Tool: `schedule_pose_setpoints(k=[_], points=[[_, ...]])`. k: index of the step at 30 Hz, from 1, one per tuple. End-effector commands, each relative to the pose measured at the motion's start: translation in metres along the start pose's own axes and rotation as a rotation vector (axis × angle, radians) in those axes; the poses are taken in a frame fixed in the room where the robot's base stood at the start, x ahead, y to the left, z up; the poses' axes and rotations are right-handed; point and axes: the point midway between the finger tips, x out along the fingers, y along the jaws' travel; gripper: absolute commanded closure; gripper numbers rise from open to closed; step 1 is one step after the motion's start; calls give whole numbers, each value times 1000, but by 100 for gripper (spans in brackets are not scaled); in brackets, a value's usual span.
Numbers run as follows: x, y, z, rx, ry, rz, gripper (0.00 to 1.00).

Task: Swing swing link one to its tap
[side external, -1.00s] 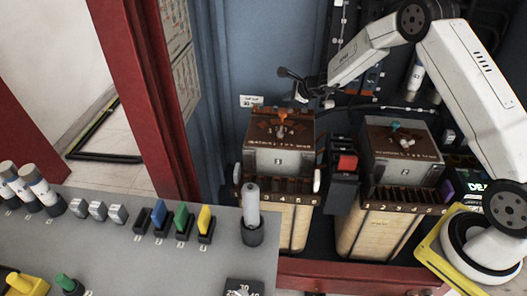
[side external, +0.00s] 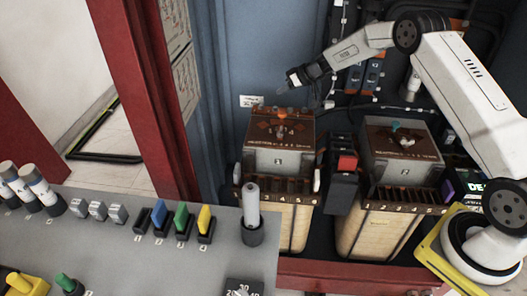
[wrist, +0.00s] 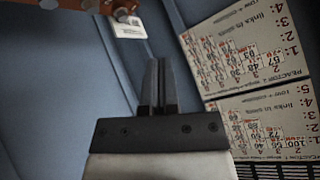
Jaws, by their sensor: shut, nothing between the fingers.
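Two transformer units stand in the cabinet in the side view. The left unit has a brown top (side external: 280,127) bearing a small orange-copper link piece (side external: 282,115), too small to tell exactly which way it points. The right unit has a brown top (side external: 402,139) with a cyan-tipped piece (side external: 396,127). My gripper (side external: 287,81) is above and behind the left unit, clear of it. In the wrist view my gripper (wrist: 158,85) has its dark fingers together with nothing between them. Part of a brown top with metal studs (wrist: 105,6) shows at the upper edge there.
A red-fronted block (side external: 346,162) stands between the units. A grey console (side external: 130,245) with coloured switches and an upright grey handle (side external: 252,208) is in front. In the wrist view, printed charts (wrist: 250,65) hang on the blue wall. Cables run behind the units.

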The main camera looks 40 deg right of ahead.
Motion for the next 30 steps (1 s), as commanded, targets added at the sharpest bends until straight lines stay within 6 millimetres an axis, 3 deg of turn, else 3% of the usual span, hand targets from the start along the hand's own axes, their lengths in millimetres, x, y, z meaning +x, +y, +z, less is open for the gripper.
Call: schedule_pose_setpoints(k=[3, 9, 20, 30], points=[[-1, 4, 3, -213, -41, -11, 100], [-3, 8, 6, -428, -84, -26, 100], [-2, 9, 7, -469, -92, -29, 100], [19, 8, 9, -467, -92, -30, 100]])
